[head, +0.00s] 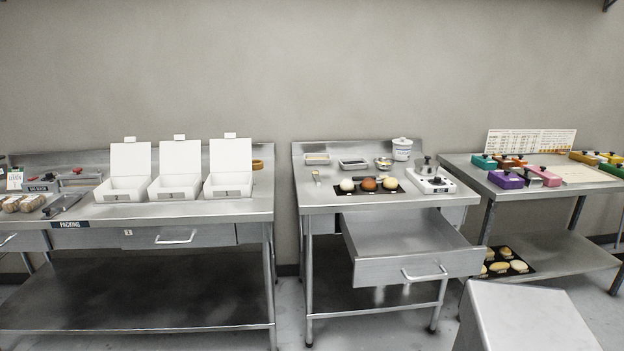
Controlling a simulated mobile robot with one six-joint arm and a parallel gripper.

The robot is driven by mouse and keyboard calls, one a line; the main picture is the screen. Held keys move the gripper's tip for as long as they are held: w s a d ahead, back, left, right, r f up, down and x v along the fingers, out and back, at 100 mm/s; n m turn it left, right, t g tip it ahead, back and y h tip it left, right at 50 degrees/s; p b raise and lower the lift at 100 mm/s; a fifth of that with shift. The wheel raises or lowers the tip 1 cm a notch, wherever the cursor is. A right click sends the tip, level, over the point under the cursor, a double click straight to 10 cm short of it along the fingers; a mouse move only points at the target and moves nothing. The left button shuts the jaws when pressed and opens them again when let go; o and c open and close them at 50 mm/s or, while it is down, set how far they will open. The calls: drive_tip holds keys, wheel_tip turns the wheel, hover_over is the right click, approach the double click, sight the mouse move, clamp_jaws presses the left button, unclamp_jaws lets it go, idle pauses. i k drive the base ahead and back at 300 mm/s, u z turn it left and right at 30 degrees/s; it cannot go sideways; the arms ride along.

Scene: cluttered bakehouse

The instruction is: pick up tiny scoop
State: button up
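No tiny scoop can be made out for certain at this size. A small, light, narrow utensil (317,177) lies near the left edge of the middle steel table (335,198); I cannot tell whether it is a scoop or a brush. A small metal bowl (383,163) stands on the same table, and its contents are too small to tell. The drawer (420,262) under this table is pulled open, and its visible floor looks empty. My gripper is not in view.
White open boxes (124,188) stand on the left table. The right table (545,188) holds coloured blocks.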

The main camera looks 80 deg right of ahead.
sight(317, 179)
drive_tip(key=z, duration=0.4)
drive_tip(key=i, duration=0.6)
drive_tip(key=z, duration=0.9)
drive_tip(key=i, duration=0.6)
drive_tip(key=z, duration=0.4)
